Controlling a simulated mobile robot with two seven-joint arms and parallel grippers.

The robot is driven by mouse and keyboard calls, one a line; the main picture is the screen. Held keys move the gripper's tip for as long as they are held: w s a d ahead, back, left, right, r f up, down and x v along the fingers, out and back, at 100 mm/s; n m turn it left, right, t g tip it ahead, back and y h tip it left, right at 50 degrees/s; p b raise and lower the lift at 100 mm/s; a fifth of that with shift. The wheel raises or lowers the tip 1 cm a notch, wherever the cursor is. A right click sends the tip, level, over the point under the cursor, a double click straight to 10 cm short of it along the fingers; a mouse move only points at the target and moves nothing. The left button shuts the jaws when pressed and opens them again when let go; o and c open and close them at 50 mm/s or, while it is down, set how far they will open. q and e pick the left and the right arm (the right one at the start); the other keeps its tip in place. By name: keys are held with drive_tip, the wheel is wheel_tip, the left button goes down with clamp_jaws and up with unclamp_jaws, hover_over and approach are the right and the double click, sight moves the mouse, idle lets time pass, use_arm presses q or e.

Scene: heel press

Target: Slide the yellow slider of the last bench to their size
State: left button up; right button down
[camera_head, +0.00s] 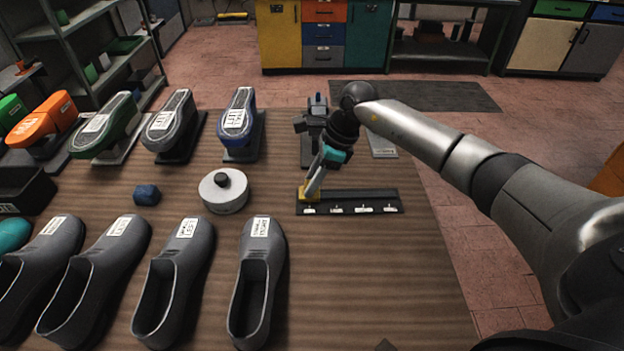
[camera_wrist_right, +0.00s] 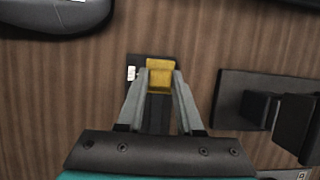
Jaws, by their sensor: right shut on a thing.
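The yellow slider (camera_head: 309,194) sits at the left end of a dark last bench (camera_head: 375,195) with several white labels along its front edge. My right gripper (camera_head: 311,190) reaches down over that end, its fingers on the slider. In the right wrist view, the yellow slider (camera_wrist_right: 160,76) is between the two grey fingertips of my right gripper (camera_wrist_right: 161,80), which are shut on it. The bench (camera_wrist_right: 137,62) shows under the fingers, with one white label at its left. The label text is too small to read. My left gripper is out of view.
Several shoe lasts (camera_head: 237,122) on stands line the back left of the table. Several grey shoes (camera_head: 258,270) stand in front. A round white tin (camera_head: 223,191) and a blue block (camera_head: 146,194) lie left of the bench. A dark device (camera_head: 317,120) stands behind it.

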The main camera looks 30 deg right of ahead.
idle(0.6)
drive_tip(key=s+d, duration=0.1)
drive_tip(key=d, duration=0.2)
drive_tip(key=s+d+b, duration=0.1)
drive_tip(key=d, duration=0.1)
drive_tip(key=shift+s+d, duration=0.25)
drive_tip(key=shift+s, duration=0.1)
drive_tip(key=c, duration=0.6)
unclamp_jaws()
drive_tip(key=shift+o, duration=0.2)
drive_tip(key=v, duration=1.5)
drive_tip(key=shift+r, duration=0.15)
